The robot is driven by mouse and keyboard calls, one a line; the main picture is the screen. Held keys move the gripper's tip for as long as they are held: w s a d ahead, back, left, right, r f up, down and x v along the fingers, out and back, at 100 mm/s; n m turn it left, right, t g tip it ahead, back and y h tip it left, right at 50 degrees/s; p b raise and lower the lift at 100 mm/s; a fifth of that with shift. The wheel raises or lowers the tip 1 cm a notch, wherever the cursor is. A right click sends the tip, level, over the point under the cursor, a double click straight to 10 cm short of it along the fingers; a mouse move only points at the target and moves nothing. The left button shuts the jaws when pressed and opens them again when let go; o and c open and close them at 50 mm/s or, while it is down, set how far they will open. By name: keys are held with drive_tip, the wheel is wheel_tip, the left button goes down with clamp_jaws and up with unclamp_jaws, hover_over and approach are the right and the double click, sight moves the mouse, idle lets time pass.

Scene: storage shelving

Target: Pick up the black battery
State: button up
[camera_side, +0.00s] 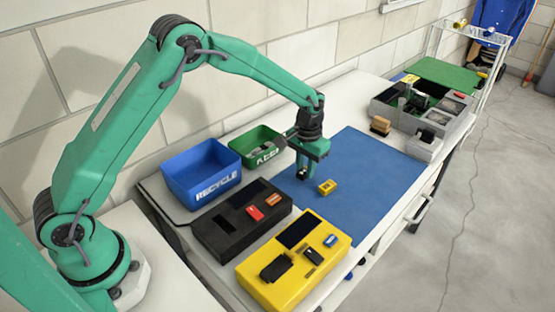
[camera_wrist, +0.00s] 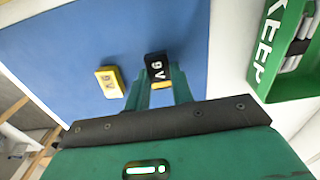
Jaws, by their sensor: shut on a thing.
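My gripper (camera_side: 304,168) points down over the blue mat (camera_side: 375,165). In the wrist view the fingers of my gripper (camera_wrist: 160,94) are shut on the black battery (camera_wrist: 157,68), a block marked 9V with a yellow band at its lower end. In the side view the black battery (camera_side: 301,175) shows as a small dark shape at the fingertips. I cannot tell whether it touches the mat. A yellow 9V battery (camera_side: 327,187) lies on the mat beside my gripper, to the right in the side view. In the wrist view the yellow battery (camera_wrist: 110,82) is left of the black one, apart from it.
A blue RECYCLE bin (camera_side: 203,176) and a green KEEP bin (camera_side: 256,143) holding some items stand left of the mat. A black device (camera_side: 232,232) and a yellow device (camera_side: 288,278) stand in front. A grey tray (camera_side: 450,125) stands beyond. Much of the mat is clear.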

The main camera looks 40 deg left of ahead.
drive_tip(key=r, duration=0.3)
drive_tip(key=shift+s+d+r, duration=0.25)
drive_tip(key=shift+d, duration=0.1)
drive_tip(key=s+d+r, duration=0.6)
drive_tip(key=s+d, duration=0.1)
drive_tip(key=d, duration=0.1)
drive_tip(key=shift+d+r, duration=0.15)
drive_tip(key=shift+d, duration=0.05)
